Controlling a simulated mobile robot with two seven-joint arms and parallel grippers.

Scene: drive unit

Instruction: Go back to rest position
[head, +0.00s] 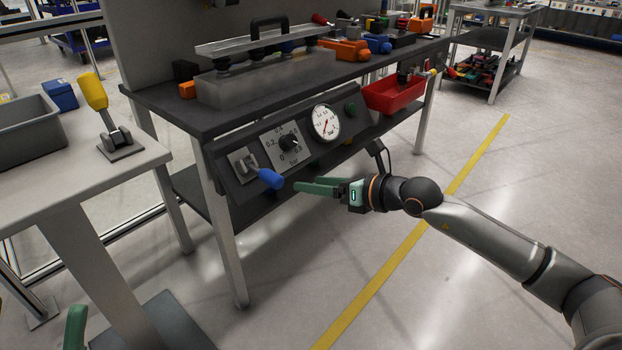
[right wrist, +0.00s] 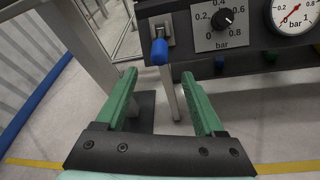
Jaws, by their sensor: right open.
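My right gripper (head: 318,187) is open and empty in the head view. It is in front of the dark control panel under the workbench, to the right of the lever with the blue handle (head: 270,178). In the right wrist view, its two green fingers (right wrist: 165,105) stand apart with nothing between them. The blue handle (right wrist: 160,52) shows beyond the fingertips there, and no contact shows. Of my left gripper, only a green finger tip (head: 75,328) shows at the bottom left edge of the head view.
The panel carries a black knob (head: 289,143) and a pressure gauge (head: 326,122). A light table (head: 60,185) with a yellow-handled lever (head: 93,92) stands left. Open floor lies to the right.

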